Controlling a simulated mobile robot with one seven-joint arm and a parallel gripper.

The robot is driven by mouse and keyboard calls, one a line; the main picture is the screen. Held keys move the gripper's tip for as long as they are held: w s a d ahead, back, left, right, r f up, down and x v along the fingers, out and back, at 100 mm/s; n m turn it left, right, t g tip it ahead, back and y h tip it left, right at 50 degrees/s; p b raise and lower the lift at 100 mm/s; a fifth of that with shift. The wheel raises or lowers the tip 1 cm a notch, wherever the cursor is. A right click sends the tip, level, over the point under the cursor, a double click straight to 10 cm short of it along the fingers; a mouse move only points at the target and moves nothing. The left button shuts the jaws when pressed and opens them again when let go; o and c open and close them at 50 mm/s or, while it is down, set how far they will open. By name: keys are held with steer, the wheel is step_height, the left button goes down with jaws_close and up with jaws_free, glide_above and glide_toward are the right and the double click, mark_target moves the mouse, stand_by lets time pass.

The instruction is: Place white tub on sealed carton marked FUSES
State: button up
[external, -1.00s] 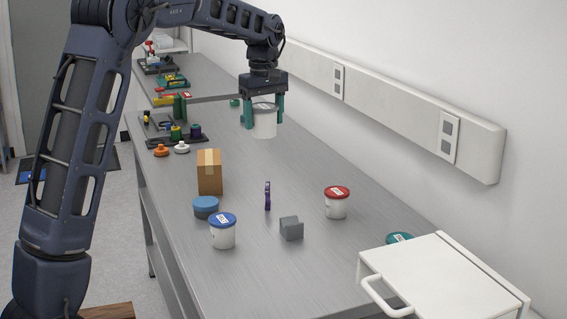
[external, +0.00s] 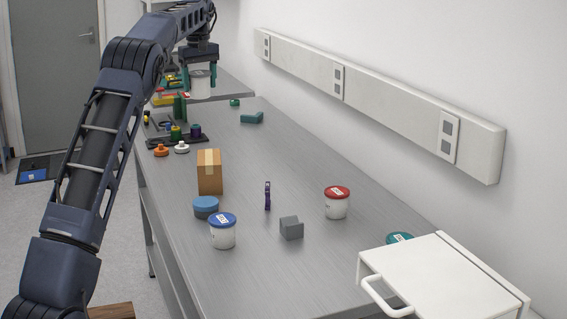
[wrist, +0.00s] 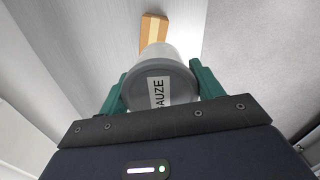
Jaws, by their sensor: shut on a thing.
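My gripper (external: 199,80) is shut on a white tub (external: 200,90) and holds it up, over the far part of the bench in the external view. In the wrist view the tub's grey lid (wrist: 160,82) faces the camera between the green fingers, with a label reading "AUZE" in part. A brown taped carton (external: 209,177) stands upright on the bench, nearer the camera than the gripper. It also shows in the wrist view (wrist: 153,28), beyond the tub and apart from it. No FUSES marking can be read on it.
By the carton are a blue round container (external: 205,207) and a blue-lidded tub (external: 222,233). A red-lidded tub (external: 337,205), grey block (external: 291,228) and purple item (external: 267,196) stand to the right. A black tray (external: 177,141) lies beyond. The bench's right middle is clear.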

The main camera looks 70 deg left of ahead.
steer(key=shift+s+a+f, duration=0.2)
steer(key=shift+a+f, duration=0.05)
step_height(320, 180, down, 20)
steer(key=shift+r, duration=0.2)
steer(key=shift+f, duration=0.1)
stand_by(0.3)
steer(key=o, duration=1)
step_height(320, 180, up, 12)
